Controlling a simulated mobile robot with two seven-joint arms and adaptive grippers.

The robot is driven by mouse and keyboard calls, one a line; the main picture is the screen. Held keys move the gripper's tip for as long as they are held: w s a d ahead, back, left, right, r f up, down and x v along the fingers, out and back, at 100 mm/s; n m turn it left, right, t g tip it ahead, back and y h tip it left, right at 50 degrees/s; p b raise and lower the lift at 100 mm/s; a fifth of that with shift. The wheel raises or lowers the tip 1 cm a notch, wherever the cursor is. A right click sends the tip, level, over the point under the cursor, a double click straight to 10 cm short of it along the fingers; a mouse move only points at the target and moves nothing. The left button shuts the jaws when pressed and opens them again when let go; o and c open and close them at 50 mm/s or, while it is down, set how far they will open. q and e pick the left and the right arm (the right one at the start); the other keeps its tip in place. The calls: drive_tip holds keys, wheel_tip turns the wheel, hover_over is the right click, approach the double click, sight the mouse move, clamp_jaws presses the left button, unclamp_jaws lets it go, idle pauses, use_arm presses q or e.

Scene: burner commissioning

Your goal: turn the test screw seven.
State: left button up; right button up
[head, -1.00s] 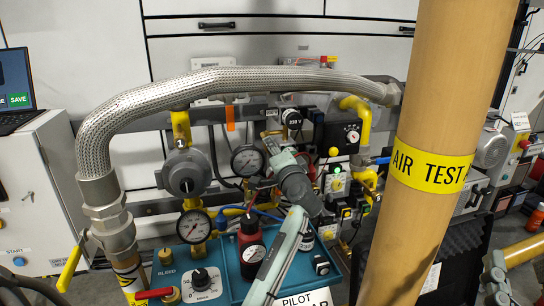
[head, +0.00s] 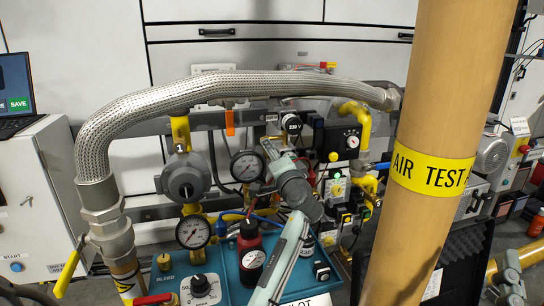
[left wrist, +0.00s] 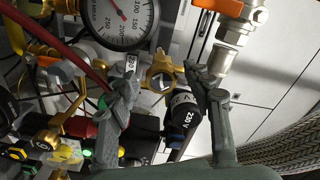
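My left gripper (head: 284,156) reaches from the bottom middle of the head view into the pipework, right of a round pressure gauge (head: 246,167). In the left wrist view its fingers (left wrist: 163,84) stand apart. A brass hex fitting (left wrist: 160,72) shows between and beyond them, with a black coil marked 230 V (left wrist: 182,112) below it. A small white tag (left wrist: 131,63) sits by the left finger; its number is not clear. I cannot tell which fitting is test screw seven, or whether either finger touches the brass. My right gripper is not in view.
A braided hose (head: 225,88) arches over the pipework. A thick tan pipe marked AIR TEST (head: 425,170) stands at right. A teal panel (head: 228,262) with a red bottle (head: 250,248) lies below. A red cable (left wrist: 70,50) and orange-handled valve (left wrist: 222,8) crowd the left gripper.

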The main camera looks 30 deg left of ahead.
use_arm(q)
wheel_tip(320, 180, up, 10)
idle(0.6)
